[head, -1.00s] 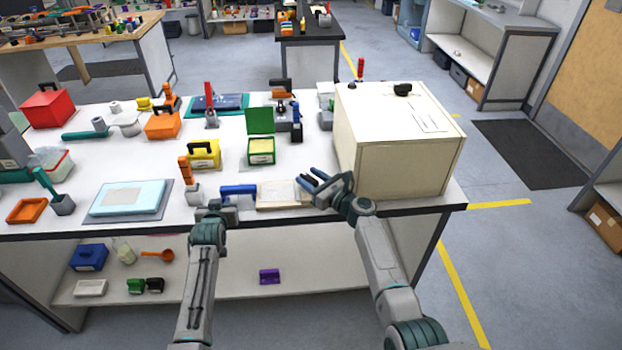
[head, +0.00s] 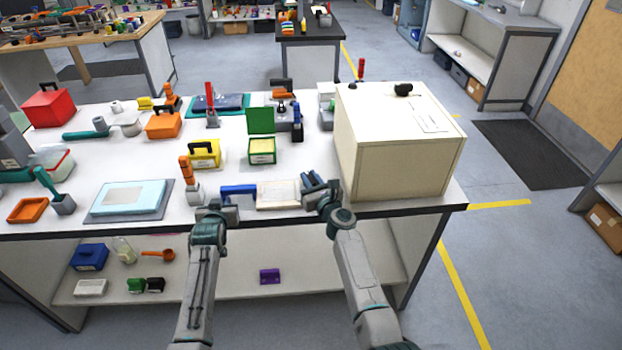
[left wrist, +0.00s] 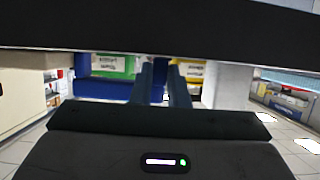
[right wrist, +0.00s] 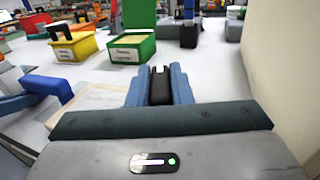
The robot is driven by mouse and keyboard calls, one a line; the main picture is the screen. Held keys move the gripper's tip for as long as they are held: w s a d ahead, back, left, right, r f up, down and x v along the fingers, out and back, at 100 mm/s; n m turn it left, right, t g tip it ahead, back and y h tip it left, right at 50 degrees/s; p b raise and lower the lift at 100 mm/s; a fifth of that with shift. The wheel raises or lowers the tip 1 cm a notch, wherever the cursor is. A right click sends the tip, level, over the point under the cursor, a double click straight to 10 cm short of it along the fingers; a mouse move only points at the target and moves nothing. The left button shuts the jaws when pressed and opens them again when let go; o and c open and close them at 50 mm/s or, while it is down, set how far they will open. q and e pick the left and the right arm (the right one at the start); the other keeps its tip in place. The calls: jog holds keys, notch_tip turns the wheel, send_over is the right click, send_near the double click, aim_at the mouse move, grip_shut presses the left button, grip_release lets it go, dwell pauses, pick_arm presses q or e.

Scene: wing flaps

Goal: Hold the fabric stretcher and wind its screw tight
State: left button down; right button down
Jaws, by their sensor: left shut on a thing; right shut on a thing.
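The fabric stretcher shows as a blue body (head: 238,189) at the front of the table, beside a pale framed panel (head: 284,195); I cannot tell whether they are joined. My left gripper (head: 223,205) is at the blue body's near side; in the left wrist view its fingers (left wrist: 159,82) are shut on a blue part in front of a long blue bar (left wrist: 104,90). My right gripper (head: 316,183) is at the panel's right end. In the right wrist view its fingers (right wrist: 159,83) are shut on a dark piece (right wrist: 159,88), perhaps the screw's handle.
A large cream box (head: 400,145) stands close to the right of my right gripper. An orange-handled tool (head: 187,172) stands left of the blue body. A yellow box (head: 204,154) and an open green box (head: 262,150) stand behind. The table's front edge is close.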

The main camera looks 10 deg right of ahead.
aim_at(313, 184)
jog(key=shift+m+h, duration=0.5)
jog(key=shift+h, duration=0.1)
jog(key=c, duration=1.2)
grip_release()
jog(key=shift+c, duration=0.2)
jog(key=o, duration=1)
jog(key=shift+s, duration=0.1)
jog(key=shift+v, duration=3.85)
jog(key=shift+f, duration=0.15)
jog(key=shift+c, duration=0.3)
